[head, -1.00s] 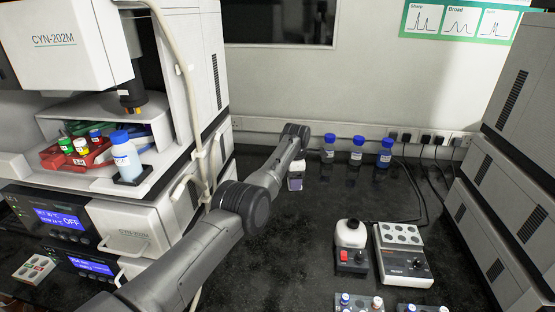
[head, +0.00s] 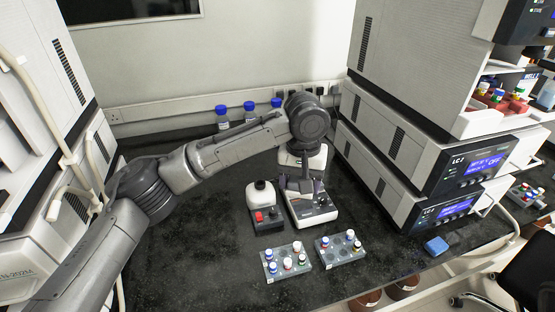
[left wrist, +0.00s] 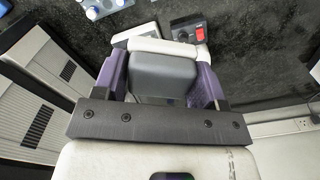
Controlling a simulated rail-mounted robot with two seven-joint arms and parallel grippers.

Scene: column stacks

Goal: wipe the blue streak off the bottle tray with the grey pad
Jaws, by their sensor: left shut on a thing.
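My left gripper (head: 303,186) points down over the white and grey bench device in the head view. In the left wrist view its purple fingers (left wrist: 165,88) are shut on the grey pad (left wrist: 165,76), a grey block with a white band at its far edge. The pad is hard to make out in the head view. A bottle tray on the right instrument stack is only partly visible at the right edge, where a white bottle (head: 546,95) stands near red-held vials (head: 497,97). I cannot make out a blue streak. My right gripper is out of view.
A small red-switched device (head: 264,215) stands left of the white bench device (head: 316,212). Two vial racks (head: 286,261) (head: 340,250) lie in front. A blue block (head: 436,245) lies near the bench edge. Blue-capped bottles (head: 222,115) stand at the back. The right instrument stack (head: 400,150) rises close by.

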